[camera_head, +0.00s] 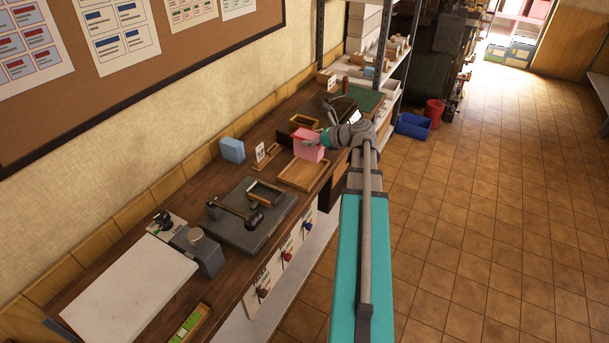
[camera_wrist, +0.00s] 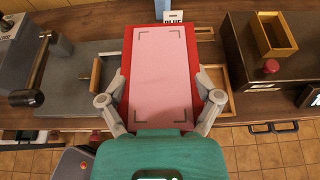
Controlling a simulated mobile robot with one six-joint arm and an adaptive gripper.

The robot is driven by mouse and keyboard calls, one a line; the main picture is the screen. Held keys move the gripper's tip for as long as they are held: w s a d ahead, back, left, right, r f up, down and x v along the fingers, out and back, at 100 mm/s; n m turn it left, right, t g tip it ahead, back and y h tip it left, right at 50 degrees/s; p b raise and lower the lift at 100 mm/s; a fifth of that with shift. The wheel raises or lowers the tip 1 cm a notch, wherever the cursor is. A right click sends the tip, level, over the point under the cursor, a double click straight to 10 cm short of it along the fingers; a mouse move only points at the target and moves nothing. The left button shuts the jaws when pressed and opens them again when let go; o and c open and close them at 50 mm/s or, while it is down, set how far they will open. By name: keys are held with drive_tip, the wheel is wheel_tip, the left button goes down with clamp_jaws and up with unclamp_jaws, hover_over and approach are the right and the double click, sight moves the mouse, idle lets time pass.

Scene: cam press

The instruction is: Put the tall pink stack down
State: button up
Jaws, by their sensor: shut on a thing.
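The tall pink stack (camera_head: 308,151) is a pink block with a paler top, over the workbench at the far edge of a shallow wooden tray (camera_head: 297,186) in the head view. In the wrist view the stack (camera_wrist: 160,70) shows a pale pink top with dark corner marks and red sides. My gripper (camera_head: 322,140) is shut on it, one finger on each side in the wrist view (camera_wrist: 160,98). The stack hides part of the tray. I cannot tell whether its base is touching anything.
A blue block (camera_head: 232,149) and a small sign stand left of the stack. A dark slab (camera_head: 262,229) with a hammer lies nearer. An open wooden box (camera_head: 303,121) and a dark machine stand beyond. The tray's near part is bare.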

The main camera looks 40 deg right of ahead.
sight(322, 148)
drive_tip(key=s+d, duration=0.1)
drive_tip(key=s+d+f+b, duration=0.1)
drive_tip(key=s, duration=0.1)
drive_tip(key=s+d+f, duration=0.1)
drive_tip(key=s, duration=0.1)
drive_tip(key=shift+s, duration=0.25)
drive_tip(key=shift+w+f+b, duration=0.1)
drive_tip(key=shift+w+b, duration=0.05)
drive_tip(key=shift+b, duration=0.15)
drive_tip(key=w+d+f+b, duration=0.1)
drive_tip(key=w+f+b, duration=0.8)
drive_tip(key=w, duration=0.4)
drive_tip(key=shift+d, duration=0.3)
drive_tip(key=shift+r, duration=0.1)
drive_tip(key=shift+w+f+b, duration=0.4)
drive_tip(key=shift+f+b, duration=0.4)
drive_tip(key=shift+f, duration=0.05)
drive_tip(key=shift+f+b, duration=1.15)
drive_tip(key=shift+f, duration=0.05)
